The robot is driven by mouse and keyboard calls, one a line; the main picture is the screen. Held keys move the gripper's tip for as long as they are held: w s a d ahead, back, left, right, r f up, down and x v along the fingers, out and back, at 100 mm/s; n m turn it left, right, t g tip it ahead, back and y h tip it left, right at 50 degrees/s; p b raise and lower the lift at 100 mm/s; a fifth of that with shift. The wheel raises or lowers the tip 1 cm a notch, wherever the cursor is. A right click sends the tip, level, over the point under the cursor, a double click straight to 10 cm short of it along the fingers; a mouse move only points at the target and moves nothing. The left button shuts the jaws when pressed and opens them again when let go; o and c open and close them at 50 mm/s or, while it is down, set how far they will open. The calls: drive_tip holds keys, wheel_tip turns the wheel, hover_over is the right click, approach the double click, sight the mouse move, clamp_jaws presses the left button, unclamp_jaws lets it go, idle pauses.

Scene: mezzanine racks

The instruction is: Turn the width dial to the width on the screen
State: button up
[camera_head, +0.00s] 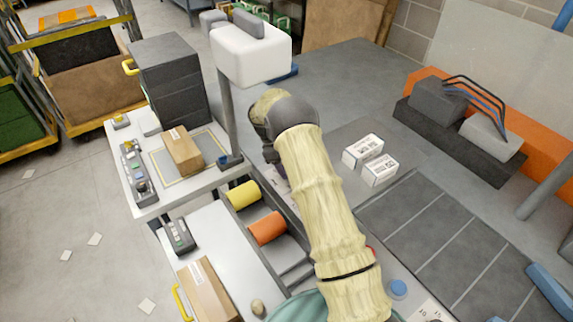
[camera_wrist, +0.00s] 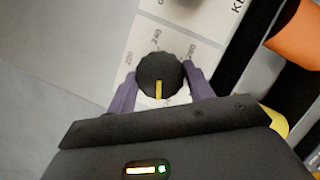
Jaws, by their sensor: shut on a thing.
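The width dial (camera_wrist: 155,68) is a round black knob with a yellow pointer line, on a white panel (camera_wrist: 205,22) with printed numbers. In the wrist view the yellow line points down the picture, towards my gripper's body. In the head view my arm hides the dial and most of my gripper. A white box on a post (camera_head: 250,52) may be the screen; no readable face shows.
Yellow (camera_head: 243,194) and orange (camera_head: 267,229) rolls lie beside my arm. A brown carton (camera_head: 182,150) sits on the left bench, another (camera_head: 207,290) at lower left. Two white boxes (camera_head: 371,160) lie right of my arm. A dark drawer unit (camera_head: 170,82) stands behind.

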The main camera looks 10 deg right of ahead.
drive_tip(key=shift+r+n+t, duration=0.1)
drive_tip(key=shift+n+t, duration=0.4)
drive_tip(key=shift+n, duration=0.6)
drive_tip(key=o, duration=1)
drive_tip(key=shift+c, duration=0.2)
